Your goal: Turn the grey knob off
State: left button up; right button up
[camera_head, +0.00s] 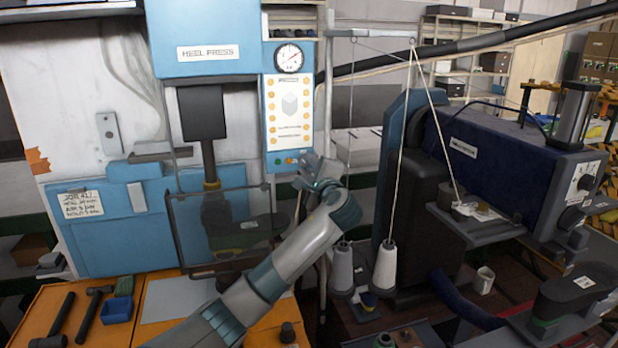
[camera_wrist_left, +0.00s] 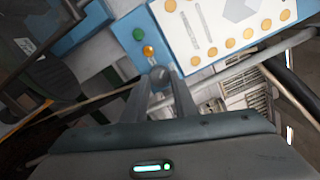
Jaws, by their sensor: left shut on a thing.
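The heel press (camera_head: 208,45) is a blue machine with a white label. Its panel has a gauge and a sheet with orange dots. My left gripper (camera_head: 308,168) reaches up to the lower right of this panel in the head view. In the left wrist view the fingers (camera_wrist_left: 158,82) come together on a small round grey knob (camera_wrist_left: 158,72) on the panel. The knob sits in line with a green button (camera_wrist_left: 139,34) and an orange one (camera_wrist_left: 148,51). In the head view the gripper hides the knob. Its exact turn angle cannot be told. My right gripper is not in view.
A clear guard (camera_head: 220,225) stands in front of the press, left of my arm.

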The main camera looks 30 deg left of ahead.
pick_arm(q)
jog(key=n+b, duration=0.1)
jog(key=n, duration=0.1)
jog(key=n+b, duration=0.1)
jog(key=b, duration=0.1)
jog(key=n+b, duration=0.2)
jog(key=shift+f+n, duration=0.3)
jog(key=shift+r+n+b, duration=0.15)
jog(key=shift+n+b, duration=1.55)
jog(key=shift+n, duration=0.5)
jog(key=o, duration=0.8)
jog(key=shift+o, duration=1.2)
jog(key=shift+r, duration=0.15)
jog(key=shift+s, duration=0.1)
